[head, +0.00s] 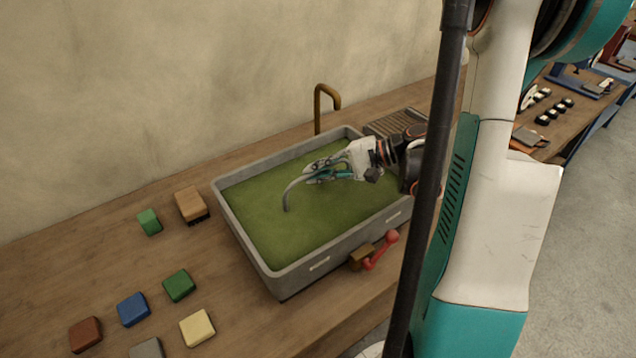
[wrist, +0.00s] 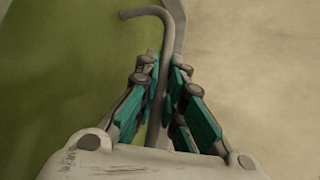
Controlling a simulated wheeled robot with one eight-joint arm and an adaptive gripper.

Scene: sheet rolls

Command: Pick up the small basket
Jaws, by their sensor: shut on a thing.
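My gripper (head: 312,170) is shut on a bent grey rod (head: 291,190) over the grey basin (head: 256,250). One end of the rod curves down to the green surface (head: 310,217) that fills the basin. In the wrist view the rod (wrist: 162,55) passes between the teal fingers of my gripper (wrist: 163,78) and hooks to the left beyond them. I see no basket body in either view. I cannot tell whether the rod is its handle, or whether anything lies under the opaque green.
A brass tap (head: 318,105) stands behind the basin, next to a slatted board (head: 395,122). A red-handled lever (head: 382,250) is at the basin's front. A brush-like block (head: 190,205) and several coloured blocks, one yellow (head: 197,328), lie on the wooden counter at left.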

